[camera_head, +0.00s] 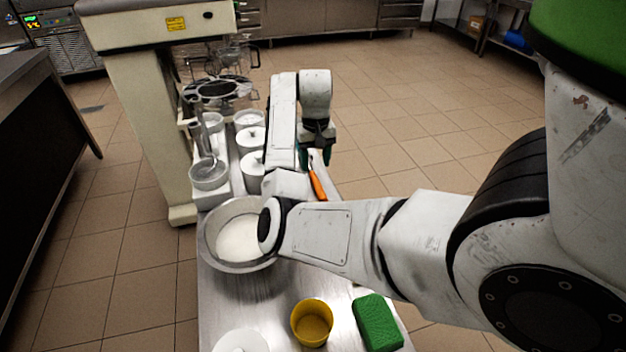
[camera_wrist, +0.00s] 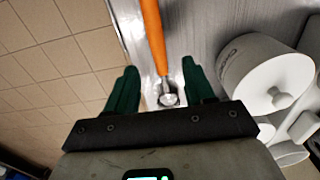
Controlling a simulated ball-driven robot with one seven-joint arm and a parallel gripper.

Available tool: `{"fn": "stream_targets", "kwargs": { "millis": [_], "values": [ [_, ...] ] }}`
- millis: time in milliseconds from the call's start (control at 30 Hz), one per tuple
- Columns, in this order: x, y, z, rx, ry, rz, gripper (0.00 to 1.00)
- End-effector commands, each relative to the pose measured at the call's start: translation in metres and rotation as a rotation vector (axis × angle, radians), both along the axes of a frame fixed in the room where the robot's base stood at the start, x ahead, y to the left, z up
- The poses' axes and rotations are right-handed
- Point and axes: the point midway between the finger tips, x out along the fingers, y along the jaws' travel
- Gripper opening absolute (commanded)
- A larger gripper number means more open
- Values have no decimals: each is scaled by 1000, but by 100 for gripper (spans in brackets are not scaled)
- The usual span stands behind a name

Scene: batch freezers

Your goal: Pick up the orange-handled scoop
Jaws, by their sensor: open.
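The orange-handled scoop (camera_head: 317,182) lies on the steel table near its right edge, partly hidden by my arm in the head view. In the wrist view the scoop's orange handle (camera_wrist: 153,40) runs up from a metal end and shows between my fingers. My gripper (camera_head: 318,156) is above the table over the scoop, pointing down. In the wrist view my gripper (camera_wrist: 160,82) has its two green fingers spread, one on each side of the scoop, with nothing held. I cannot tell how far above the scoop the fingertips are.
A metal bowl of white powder (camera_head: 210,240), a yellow cup (camera_head: 312,323) and a green sponge (camera_head: 377,322) are on the table (camera_head: 270,300). A large mixer (camera_head: 150,120) stands behind left. Open floor lies right.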

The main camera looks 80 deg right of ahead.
Motion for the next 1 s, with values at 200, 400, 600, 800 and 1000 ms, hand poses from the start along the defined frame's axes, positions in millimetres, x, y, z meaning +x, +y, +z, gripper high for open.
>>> {"fn": "stream_targets", "kwargs": {
  "millis": [200,400,600,800,1000],
  "values": [
    [0,0,-25,2,0,1,53],
    [-3,-1,-51,3,0,1,53],
    [-3,-1,-73,1,0,1,53],
    [-3,-1,-75,0,-1,0,53],
    [-3,-1,-75,0,-1,0,41]
  ]
}}
